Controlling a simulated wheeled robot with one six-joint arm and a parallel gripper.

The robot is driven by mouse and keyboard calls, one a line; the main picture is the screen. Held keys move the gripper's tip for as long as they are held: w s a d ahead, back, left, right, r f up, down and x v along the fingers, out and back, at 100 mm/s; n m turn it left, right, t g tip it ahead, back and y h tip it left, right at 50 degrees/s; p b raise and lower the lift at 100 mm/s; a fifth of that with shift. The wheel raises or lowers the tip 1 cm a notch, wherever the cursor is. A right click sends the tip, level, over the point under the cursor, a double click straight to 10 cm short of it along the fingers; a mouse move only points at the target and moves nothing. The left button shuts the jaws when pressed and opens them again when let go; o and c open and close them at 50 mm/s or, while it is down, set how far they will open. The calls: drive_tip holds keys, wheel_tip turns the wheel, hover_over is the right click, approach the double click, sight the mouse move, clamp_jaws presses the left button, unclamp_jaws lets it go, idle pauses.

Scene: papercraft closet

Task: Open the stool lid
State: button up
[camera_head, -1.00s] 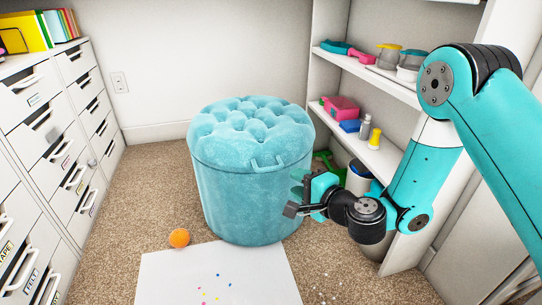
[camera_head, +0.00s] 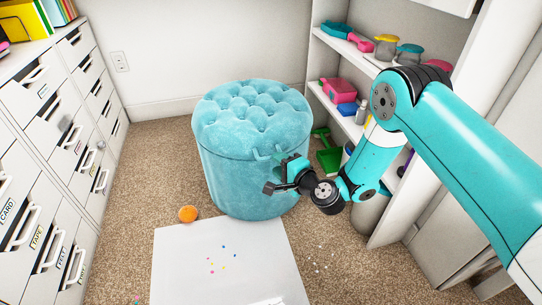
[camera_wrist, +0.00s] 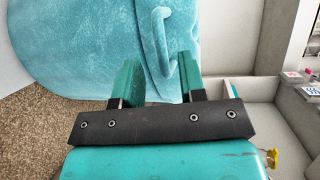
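The stool (camera_head: 230,180) is a round light-blue plush drum in the middle of the head view. Its tufted lid (camera_head: 250,115) sits closed on top. My gripper is at the front right of the stool, near the handle and a little below the lid's edge. In the wrist view its two green fingers (camera_wrist: 158,75) are apart with nothing between them. The handle lies ahead of them, closer to the right finger.
White drawers (camera_head: 50,150) line the left wall. An open shelf (camera_head: 350,120) with boxes and jars stands right of the stool.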

drive_tip(key=shift+x, duration=2.15)
drive_tip(key=shift+r, duration=0.1)
drive_tip(key=shift+c, duration=0.3)
clamp_jaws()
